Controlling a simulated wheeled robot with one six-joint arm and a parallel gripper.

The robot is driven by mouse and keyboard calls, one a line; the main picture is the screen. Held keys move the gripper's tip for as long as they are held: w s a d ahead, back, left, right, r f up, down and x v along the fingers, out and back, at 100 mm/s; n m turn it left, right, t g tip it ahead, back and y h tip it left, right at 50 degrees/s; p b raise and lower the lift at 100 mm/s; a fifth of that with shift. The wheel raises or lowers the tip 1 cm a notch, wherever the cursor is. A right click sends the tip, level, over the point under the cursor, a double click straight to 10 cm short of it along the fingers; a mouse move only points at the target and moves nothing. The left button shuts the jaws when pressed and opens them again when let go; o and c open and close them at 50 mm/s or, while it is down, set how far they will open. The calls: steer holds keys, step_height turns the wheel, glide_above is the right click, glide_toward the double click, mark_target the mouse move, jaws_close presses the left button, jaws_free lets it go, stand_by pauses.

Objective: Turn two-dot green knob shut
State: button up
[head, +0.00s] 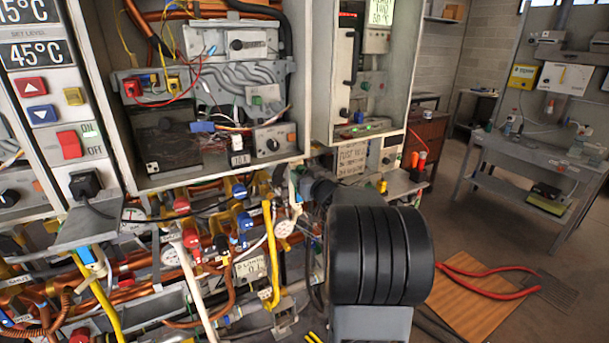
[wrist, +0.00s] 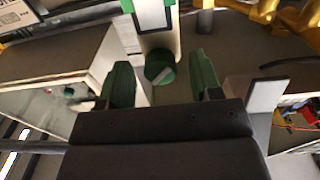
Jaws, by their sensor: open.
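A round green knob (wrist: 160,67) with a pale grey bar across its face shows in the wrist view, on a pale upright panel. I cannot make out any dots on it. My gripper (wrist: 162,80) is open, with one green-padded finger on each side of the knob. The fingers look apart from the knob, with a gap on both sides. How near they are in depth is hard to tell. In the head view my black arm stands before the lower panel, and the knob and fingertips cannot be made out there.
Copper pipes (head: 140,290), yellow pipes and several red and blue valves crowd the lower left of the head view. An open heater cabinet (head: 325,135) stands above my arm. A wooden board (head: 465,310) with a red-handled tool lies on the floor to the right, with open floor beyond.

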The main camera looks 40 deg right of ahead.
steer(key=c, duration=0.9)
steer(key=shift+c, duration=0.2)
steer(key=m+p, duration=0.3)
steer(key=shift+r, duration=0.15)
steer(key=m+p, duration=0.3)
steer(key=m, duration=0.2)
steer(key=shift+m+p, duration=0.3)
steer(key=shift+p, duration=0.1)
steer(key=shift+m, duration=0.3)
